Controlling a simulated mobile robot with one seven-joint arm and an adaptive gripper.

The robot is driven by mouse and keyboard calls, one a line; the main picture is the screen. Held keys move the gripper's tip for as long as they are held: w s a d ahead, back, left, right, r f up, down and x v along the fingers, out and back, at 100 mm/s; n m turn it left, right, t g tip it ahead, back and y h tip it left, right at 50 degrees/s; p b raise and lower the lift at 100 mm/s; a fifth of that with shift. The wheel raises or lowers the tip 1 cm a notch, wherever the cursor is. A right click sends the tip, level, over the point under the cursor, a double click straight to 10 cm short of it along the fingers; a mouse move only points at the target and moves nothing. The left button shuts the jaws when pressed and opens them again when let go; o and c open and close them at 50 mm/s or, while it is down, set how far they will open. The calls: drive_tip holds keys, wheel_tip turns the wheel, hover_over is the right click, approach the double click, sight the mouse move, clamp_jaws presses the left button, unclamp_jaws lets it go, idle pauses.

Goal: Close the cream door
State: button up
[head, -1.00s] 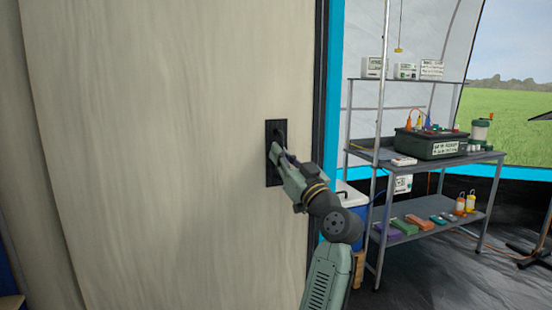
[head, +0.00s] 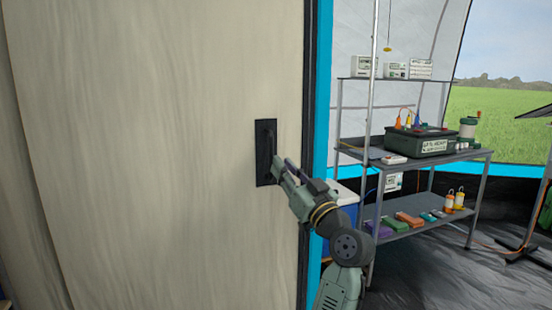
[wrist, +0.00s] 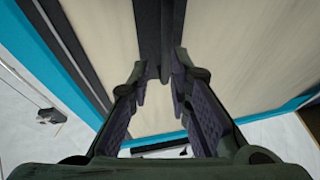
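The cream door (head: 160,150) is a tall pale panel filling the left half of the head view. Its right edge is close beside the dark strip and blue post; whether a gap is left I cannot tell. A black upright handle (head: 266,150) on a dark plate is near that edge. My gripper (head: 277,172) is at the lower right of the handle. In the wrist view my gripper (wrist: 159,72) is open, its fingers apart, with the dark handle's end (wrist: 165,62) between or just beyond the tips. Contact is unclear.
A blue post (head: 323,110) borders the door on the right. Beyond it stands a grey metal shelf unit (head: 480,157) with a dark green box (head: 422,143) and several small items. A blue and white cooler (head: 345,195) is partly hidden behind my arm. Dark floor is open at right.

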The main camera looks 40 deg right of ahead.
drive_tip(key=v, duration=0.6)
drive_tip(key=shift+s, duration=0.1)
idle(0.4)
